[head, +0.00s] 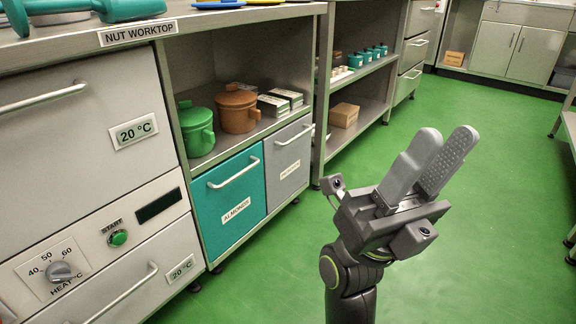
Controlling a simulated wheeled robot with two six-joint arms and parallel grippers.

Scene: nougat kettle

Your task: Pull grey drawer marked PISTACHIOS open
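The grey drawer (287,153) is in the lower right of the shelf unit under the nut worktop, right of a teal drawer. Its front looks flush with the teal one, so it appears closed. It has a pale bar handle (294,135) and a small white label (290,168) too small to read. My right gripper (446,135) is raised over the green floor, to the right of the drawer and apart from it. My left gripper is not in view.
The teal drawer (231,196) is labelled ALMONDS. Green (196,130) and brown (237,108) pots and small boxes stand on the shelf above. A heating cabinet (90,210) with handles and a knob is at the left. The green floor (500,220) is clear.

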